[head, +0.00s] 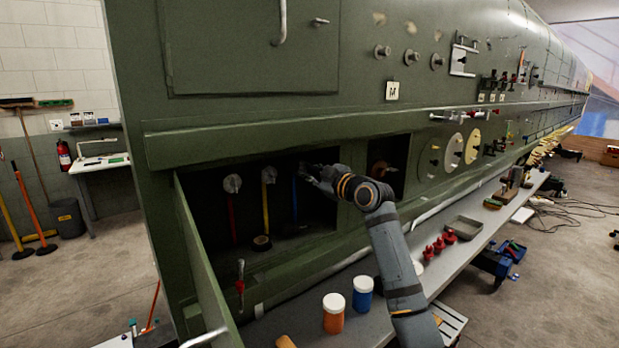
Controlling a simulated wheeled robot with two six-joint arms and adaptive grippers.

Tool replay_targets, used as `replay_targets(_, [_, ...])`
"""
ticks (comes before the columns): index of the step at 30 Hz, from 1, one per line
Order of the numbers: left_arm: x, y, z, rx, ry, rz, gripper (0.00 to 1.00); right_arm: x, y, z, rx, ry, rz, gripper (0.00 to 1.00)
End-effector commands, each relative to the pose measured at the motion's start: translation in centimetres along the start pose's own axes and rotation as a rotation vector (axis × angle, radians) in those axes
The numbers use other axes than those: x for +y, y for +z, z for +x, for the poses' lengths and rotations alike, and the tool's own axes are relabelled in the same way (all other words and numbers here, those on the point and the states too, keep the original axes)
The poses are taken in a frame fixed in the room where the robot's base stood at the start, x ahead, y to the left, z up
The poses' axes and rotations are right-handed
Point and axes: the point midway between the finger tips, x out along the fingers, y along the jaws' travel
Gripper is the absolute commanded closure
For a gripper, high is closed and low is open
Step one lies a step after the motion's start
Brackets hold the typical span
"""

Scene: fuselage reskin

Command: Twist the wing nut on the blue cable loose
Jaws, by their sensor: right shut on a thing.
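The blue cable (295,198) hangs inside the dark open bay in the green fuselage, to the right of a yellow cable (265,205) and a red cable (231,215). The red and yellow cables each have a grey fitting at the top. My right gripper (311,175) reaches into the bay from the right, at the top of the blue cable. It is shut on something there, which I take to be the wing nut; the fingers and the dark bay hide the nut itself. My left gripper is not in view.
An open green door panel (205,265) stands at the bay's left. A shelf below holds an orange jar (333,316), a blue jar (363,296), several red items (438,245) and a grey tray (462,228). A divider separates the bay from a smaller opening (388,160).

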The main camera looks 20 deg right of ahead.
Motion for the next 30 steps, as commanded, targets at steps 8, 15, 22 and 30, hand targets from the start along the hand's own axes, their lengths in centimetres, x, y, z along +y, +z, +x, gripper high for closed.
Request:
replay_targets(8, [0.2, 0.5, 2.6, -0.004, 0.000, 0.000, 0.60, -0.3, 0.3, 0.0, 0.002, 0.001, -0.253, 1.00])
replay_targets(15, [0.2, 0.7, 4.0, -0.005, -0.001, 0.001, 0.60, -0.2, 0.2, 0.0, 0.000, 0.000, -0.482, 1.00])
replay_targets(22, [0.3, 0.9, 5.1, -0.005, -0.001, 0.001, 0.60, -0.2, 0.2, 0.0, 0.000, 0.000, -0.700, 1.00])
replay_targets(30, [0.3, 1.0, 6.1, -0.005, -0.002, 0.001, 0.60, -0.2, 0.2, 0.0, 0.000, -0.001, -0.951, 1.00])
